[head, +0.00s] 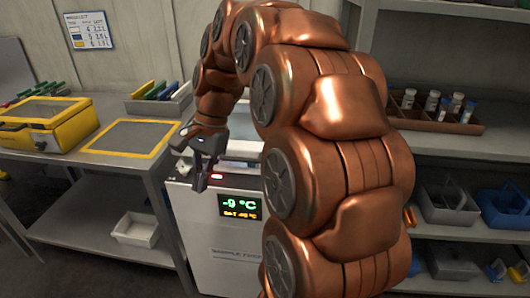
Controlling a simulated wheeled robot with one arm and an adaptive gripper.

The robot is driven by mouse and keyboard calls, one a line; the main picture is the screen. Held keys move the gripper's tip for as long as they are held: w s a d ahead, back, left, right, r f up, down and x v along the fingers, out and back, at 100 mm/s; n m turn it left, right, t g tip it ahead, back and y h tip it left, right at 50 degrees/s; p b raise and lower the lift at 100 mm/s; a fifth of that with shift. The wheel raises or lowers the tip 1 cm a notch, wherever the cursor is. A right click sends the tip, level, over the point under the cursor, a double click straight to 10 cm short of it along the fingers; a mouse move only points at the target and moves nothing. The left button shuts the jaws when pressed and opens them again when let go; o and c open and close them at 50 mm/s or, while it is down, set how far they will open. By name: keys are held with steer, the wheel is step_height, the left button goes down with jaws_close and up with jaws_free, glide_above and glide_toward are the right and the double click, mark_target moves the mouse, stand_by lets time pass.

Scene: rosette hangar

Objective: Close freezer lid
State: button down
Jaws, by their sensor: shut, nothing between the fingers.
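The white sample freezer (205,250) stands between the workbench and the shelves. Its front has a lit display (240,206) reading about -9 °C and a small red light. My gripper (203,178) is shut and empty, pointing down at the freezer's top front edge, beside the red light; whether it touches cannot be told. Behind the gripper, pale surfaces (242,147) of the freezer's top show. My copper arm arches over the freezer and hides its right side and much of its top, so the lid's angle is not clear.
A metal bench (70,165) on the left holds a yellow case (40,128), a yellow-framed mat (130,120) and a tray of coloured items (158,105). A white bin (137,230) sits on its lower shelf. Grey shelves (470,150) with a vial tray (415,120) and bins stand close on the right.

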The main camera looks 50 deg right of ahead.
steer(key=w+d+r+m+t, duration=0.2)
steer(key=w+d+m, duration=0.3)
steer(key=d, duration=0.5)
steer(key=m+t+b, duration=0.1)
steer(key=m+t, duration=0.2)
steer(key=m, duration=0.7)
glide_toward(261, 157)
steer(key=w+d+v, duration=0.1)
steer(key=v, duration=0.6)
steer(key=shift+s+a+b+x, duration=0.15)
steer(key=shift+b+x, duration=0.05)
steer(key=shift+x, duration=2.15)
steer(key=shift+s+a+b+x, duration=0.1)
steer(key=shift+b+x, duration=0.15)
steer(key=shift+x, duration=2.1)
steer(key=shift+s+a+b+x, duration=0.15)
steer(key=shift+b+x, duration=0.05)
steer(key=shift+x, duration=2.2)
